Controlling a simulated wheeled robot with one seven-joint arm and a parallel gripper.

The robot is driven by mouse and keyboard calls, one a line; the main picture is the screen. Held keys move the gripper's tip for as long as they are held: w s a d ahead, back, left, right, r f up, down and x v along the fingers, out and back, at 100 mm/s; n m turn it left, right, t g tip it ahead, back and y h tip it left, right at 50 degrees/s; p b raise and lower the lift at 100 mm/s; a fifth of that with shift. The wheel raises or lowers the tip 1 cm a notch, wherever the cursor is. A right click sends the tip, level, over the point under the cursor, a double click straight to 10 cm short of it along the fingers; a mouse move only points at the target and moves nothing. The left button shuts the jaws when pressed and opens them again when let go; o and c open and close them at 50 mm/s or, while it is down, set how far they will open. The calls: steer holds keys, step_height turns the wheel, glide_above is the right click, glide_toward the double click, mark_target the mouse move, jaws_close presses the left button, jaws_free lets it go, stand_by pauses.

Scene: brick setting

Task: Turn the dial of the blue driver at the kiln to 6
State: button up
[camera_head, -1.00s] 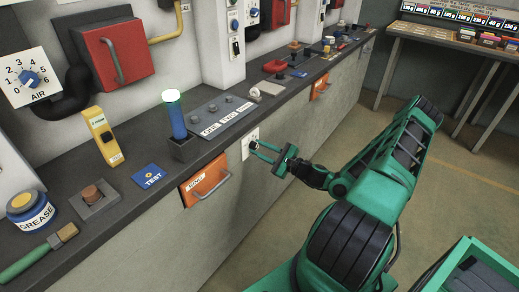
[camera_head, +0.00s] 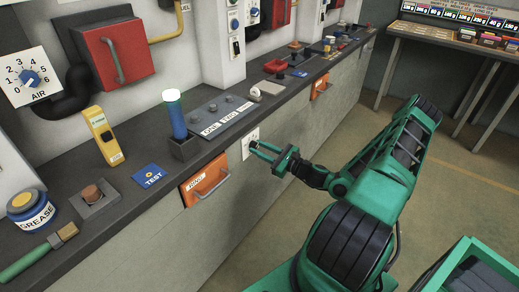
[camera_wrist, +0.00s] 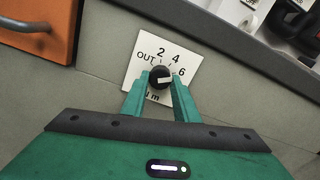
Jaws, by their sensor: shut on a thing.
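A white plate (camera_wrist: 137,72) on the front of the bench is marked OUT, 2, 4 and 6. It also shows in the head view (camera_head: 249,138). Its round black knob (camera_wrist: 158,71) has a white pointer bar that points to the right, toward the 6 side and slightly below the numeral. My gripper (camera_wrist: 160,88) is shut on the knob, one finger on each side; in the head view my gripper (camera_head: 257,150) reaches the plate from the right. The fingers hide the lower part of the plate. No blue driver can be clearly identified.
An orange drawer front (camera_head: 205,182) with a handle is left of the plate. Above, the dark counter holds a blue cylinder (camera_head: 176,120) with a lit top, a panel with ONE and TWO labels (camera_head: 222,118) and a yellow tool (camera_head: 104,135).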

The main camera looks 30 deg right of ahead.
steer(key=shift+d+f, duration=0.1)
steer(key=shift+d, duration=0.15)
steer(key=o, duration=1.1)
steer(key=shift+c, duration=0.2)
steer(key=shift+a, duration=0.1)
steer(key=v, duration=1)
steer(key=shift+s, duration=0.35)
